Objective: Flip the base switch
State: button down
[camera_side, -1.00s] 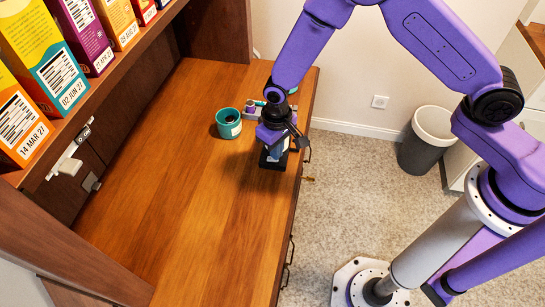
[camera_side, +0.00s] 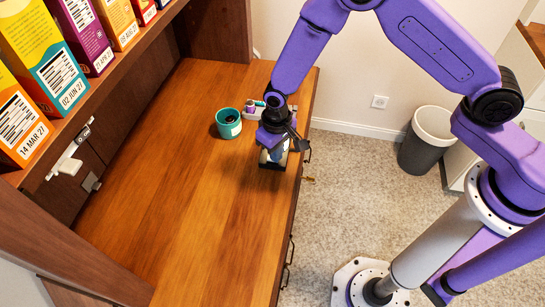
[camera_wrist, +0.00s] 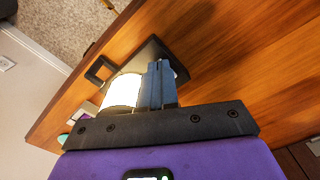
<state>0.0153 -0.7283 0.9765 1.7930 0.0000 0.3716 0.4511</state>
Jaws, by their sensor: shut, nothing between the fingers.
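A small device with a dark square base (camera_wrist: 152,50) and a bright white cylinder (camera_wrist: 122,91) stands on the wooden desk near its front edge. A black loop (camera_wrist: 100,69) sticks out at one side of it. In the side view the device (camera_side: 273,160) is mostly hidden under my gripper (camera_side: 276,150). In the wrist view my gripper (camera_wrist: 163,68) is shut and empty, its blue-grey fingers beside the white cylinder and over the base. I cannot tell whether they touch it. I cannot make out the base switch; the fingers may hide it.
A teal cup (camera_side: 229,123) stands left of my gripper, and a pale tray (camera_side: 254,108) with small items lies behind it. The desk top (camera_side: 200,200) toward the viewer is clear. A shelf with cereal boxes (camera_side: 62,75) overhangs the left side. A bin (camera_side: 425,145) stands on the floor.

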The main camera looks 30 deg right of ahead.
jog(key=shift+r, duration=3.5)
jog(key=s+d+r+n, duration=0.4)
jog(key=s+d+r, duration=0.3)
jog(key=s+r, duration=0.45)
jog(key=s+d+r+n, duration=0.2)
jog(key=s+d+r, duration=0.1)
jog(key=s+d, duration=0.3)
jog(key=s+d+r+n, duration=0.3)
jog(key=s+d, duration=0.3)
jog(key=s, duration=0.2)
jog(key=shift+d+r+n, duration=0.15)
jog(key=shift+r+n, duration=0.1)
jog(key=shift+n, duration=0.05)
